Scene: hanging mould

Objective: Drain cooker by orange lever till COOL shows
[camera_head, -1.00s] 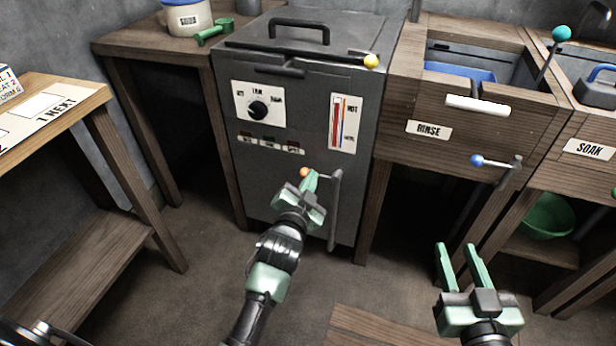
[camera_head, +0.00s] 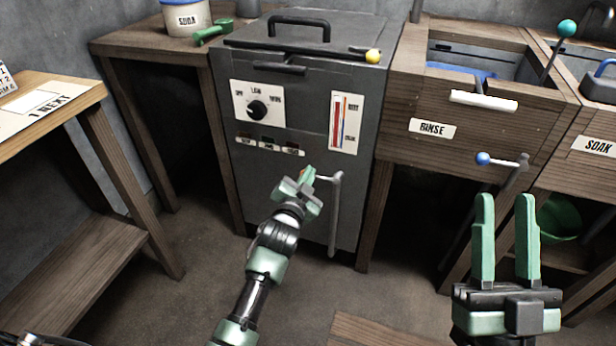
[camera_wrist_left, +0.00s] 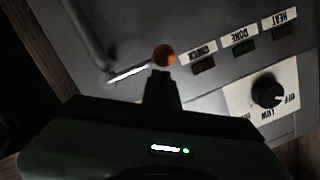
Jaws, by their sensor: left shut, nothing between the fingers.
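The grey cooker (camera_head: 262,190) stands in the middle of the head view. Its front has a dial (camera_head: 257,109), small labelled lamps and a gauge (camera_head: 344,124) with a tall red column; the small lettering is blurred. The orange lever's ball (camera_wrist_left: 164,55) and pale rod (camera_wrist_left: 127,73) show in the left wrist view, the rod running to a vertical pipe (camera_head: 335,215). My left gripper (camera_head: 307,176) is shut and empty, its tips right at the ball and largely hiding it in the head view; contact is unclear. My right gripper (camera_head: 506,225) is open and empty, right of the cooker.
A wooden rinse basin (camera_head: 470,130) with a blue-knobbed lever (camera_head: 483,158) stands right of the cooker. A yellow-knobbed handle (camera_head: 372,56) lies along the cooker's lid. A wooden table (camera_head: 60,90) is at left. Open floor lies before the cooker.

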